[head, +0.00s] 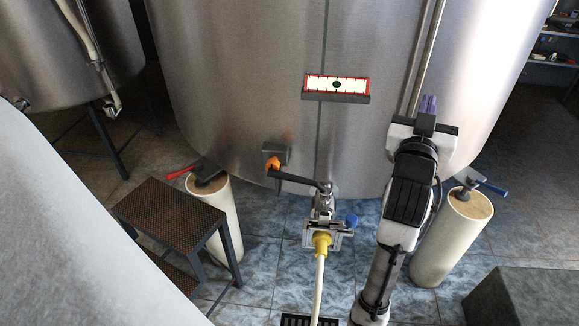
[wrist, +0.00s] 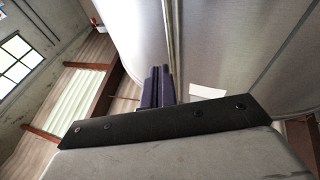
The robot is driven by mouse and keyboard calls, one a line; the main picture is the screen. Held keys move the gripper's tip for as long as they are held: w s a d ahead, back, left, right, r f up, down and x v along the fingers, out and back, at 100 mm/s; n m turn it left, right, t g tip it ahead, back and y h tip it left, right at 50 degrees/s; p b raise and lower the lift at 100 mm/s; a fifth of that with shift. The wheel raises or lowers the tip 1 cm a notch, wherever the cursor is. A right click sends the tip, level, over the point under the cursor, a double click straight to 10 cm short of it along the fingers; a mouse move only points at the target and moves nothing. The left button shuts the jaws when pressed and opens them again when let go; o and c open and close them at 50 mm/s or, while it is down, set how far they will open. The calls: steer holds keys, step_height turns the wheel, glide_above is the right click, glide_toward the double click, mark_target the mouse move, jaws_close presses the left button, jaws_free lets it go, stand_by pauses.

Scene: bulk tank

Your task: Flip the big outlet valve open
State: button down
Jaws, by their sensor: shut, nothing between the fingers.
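The big outlet valve (head: 323,201) sits low at the front of the large steel tank (head: 235,75) in the head view. Its dark lever (head: 298,180) reaches left from the valve body and ends at an orange grip (head: 272,163) near a small grey bracket (head: 281,152) on the tank. My gripper (head: 428,104) is up and to the right of the valve, apart from the lever, and points upward near the tank wall. Its purple fingers are shut and empty; they also show in the wrist view (wrist: 158,87). The valve is not visible in the wrist view.
A yellow coupling (head: 321,242) and white hose (head: 319,285) hang below the valve, with a small blue knob (head: 351,220) beside it. A dark step stool (head: 172,215) stands left. White posts with a red lever (head: 181,172) and a blue lever (head: 493,188) flank the valve.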

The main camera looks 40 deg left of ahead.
steer(key=w+d+f+m+g+h, duration=0.3)
steer(key=w+d+f+g+h, duration=0.4)
steer(key=f, duration=0.3)
steer(key=a+f+n+g+y, duration=0.2)
steer(key=a+f+g+y, duration=0.15)
steer(key=a, duration=1.35)
steer(key=s+a+f+n+g, duration=0.1)
steer(key=s+a+f+g, duration=0.1)
steer(key=s+a, duration=0.5)
steer(key=s+a+f+n+g, duration=0.2)
steer(key=s+a, duration=0.5)
steer(key=a, duration=0.4)
steer(key=f+g, duration=0.1)
steer(key=g, duration=0.1)
steer(key=shift+s+g, duration=0.15)
steer(key=shift+g, duration=0.2)
